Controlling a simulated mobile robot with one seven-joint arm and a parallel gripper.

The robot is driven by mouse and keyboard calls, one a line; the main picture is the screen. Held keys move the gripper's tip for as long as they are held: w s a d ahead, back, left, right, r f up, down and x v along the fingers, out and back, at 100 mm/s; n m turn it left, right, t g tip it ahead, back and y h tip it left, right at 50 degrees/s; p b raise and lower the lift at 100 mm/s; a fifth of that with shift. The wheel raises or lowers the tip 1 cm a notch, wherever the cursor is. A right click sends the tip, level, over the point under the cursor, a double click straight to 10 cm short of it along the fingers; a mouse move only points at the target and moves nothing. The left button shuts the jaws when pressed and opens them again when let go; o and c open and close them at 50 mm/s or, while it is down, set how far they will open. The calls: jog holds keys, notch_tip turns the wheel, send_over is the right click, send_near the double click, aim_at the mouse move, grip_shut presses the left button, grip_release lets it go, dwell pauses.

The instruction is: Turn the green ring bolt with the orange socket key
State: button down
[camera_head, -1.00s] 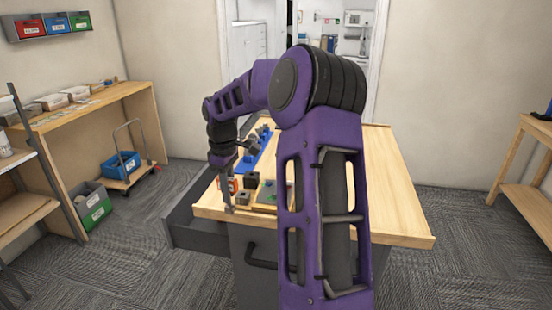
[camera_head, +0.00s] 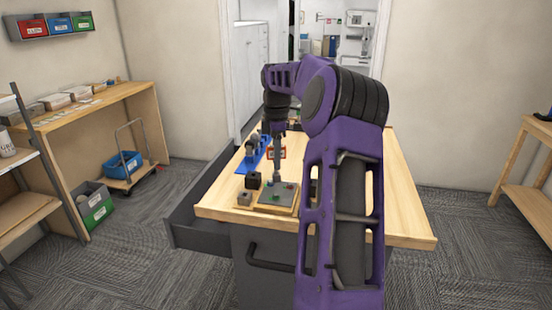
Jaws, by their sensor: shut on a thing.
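My gripper (camera_head: 279,130) points down over the table and is shut on the socket key (camera_head: 277,172). The key has a grey shaft hanging roughly upright and an orange-edged tag (camera_head: 290,153) near its top. Below it is a grey plate (camera_head: 262,207) on a wooden base. A small green bolt (camera_head: 274,196) shows on the plate, with a small red one (camera_head: 290,185) to its right. The key's lower end is over the plate's back part, behind the green bolt in the picture. I cannot tell whether it touches anything. The bolt's ring shape is too small to make out.
A black block (camera_head: 253,180) and a grey-brown block (camera_head: 244,198) stand left of the plate. A blue rack (camera_head: 250,162) holding dark parts is farther back. My arm hides much of the table's middle. The right side of the tabletop (camera_head: 403,205) is clear.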

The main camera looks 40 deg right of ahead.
aim_at(276, 174)
jog(key=shift+f+b, duration=0.9)
jog(key=shift+f, duration=1.9)
jog(key=shift+p, duration=0.45)
jog(key=m+p, duration=0.1)
jog(key=m, duration=0.3)
jog(key=shift+a+m, duration=0.1)
jog(key=shift+m, duration=0.3)
jog(key=m, duration=0.4)
jog(key=shift+f, duration=0.15)
jog(key=m, duration=0.4)
jog(key=shift+m, duration=0.3)
jog(key=m, duration=0.3)
jog(key=shift+m, duration=0.3)
